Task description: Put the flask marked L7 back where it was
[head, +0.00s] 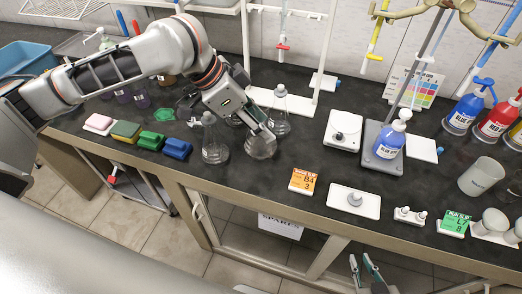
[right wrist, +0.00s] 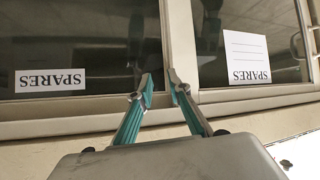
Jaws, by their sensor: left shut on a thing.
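My left gripper (head: 266,130) reaches down over the bench and is shut on a clear glass flask (head: 261,147). The flask's neck is partly hidden by the fingers, and I cannot read any mark on it. I cannot tell whether its base touches the bench. Another clear flask (head: 214,145) stands just left of it, and a further one (head: 281,112) stands behind it by the white stand. A green card (head: 455,223) marked L7 lies at the front right. My right gripper (head: 366,270) is empty and open in front of the bench; the right wrist view shows its fingertips apart (right wrist: 160,85).
An orange card (head: 303,181) marked B4 lies right of the held flask. A white plate (head: 353,201) with a small knob, white cups (head: 490,224), a beaker (head: 481,177) and a blue-filled bottle (head: 390,140) stand to the right. Coloured blocks (head: 150,140) lie left. Cabinet doors (right wrist: 80,50) face my right gripper.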

